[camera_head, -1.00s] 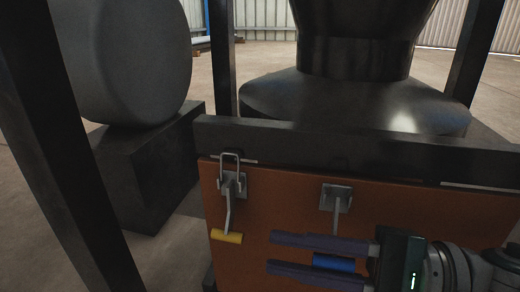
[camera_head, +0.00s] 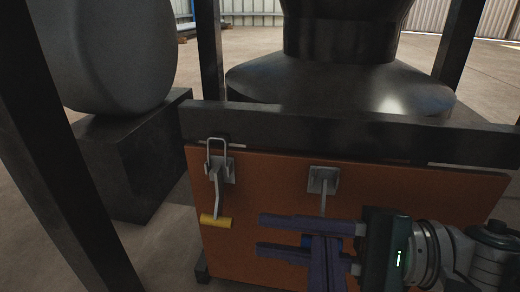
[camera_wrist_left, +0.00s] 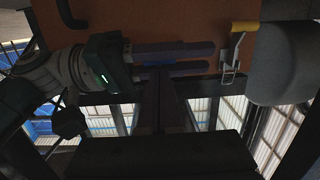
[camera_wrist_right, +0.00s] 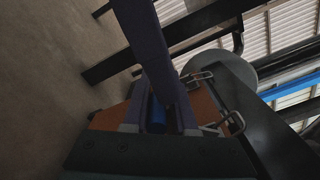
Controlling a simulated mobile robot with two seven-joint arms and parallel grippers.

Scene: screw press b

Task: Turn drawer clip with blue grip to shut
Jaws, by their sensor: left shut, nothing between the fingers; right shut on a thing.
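The clip (camera_head: 323,181) with the blue grip (camera_head: 306,241) sits on the orange drawer front (camera_head: 265,185); its rod hangs down from a grey bracket. My right gripper (camera_head: 262,235) comes in from the picture's right, its fingers above and below the blue grip, shut on it. The grip also shows between its fingers in the right wrist view (camera_wrist_right: 158,115). My left gripper (camera_head: 325,240) rises from the bottom edge, fingers shut and empty, crossing in front of the grip and partly hiding it. Its shut fingers fill the middle of the left wrist view (camera_wrist_left: 165,90).
A second clip with a yellow grip (camera_head: 215,221) hangs to the left, its wire loop up at the dark beam (camera_head: 330,137). A black frame post (camera_head: 75,190) and a dark block (camera_head: 125,165) stand left. A large dark round body (camera_head: 340,95) is behind the beam.

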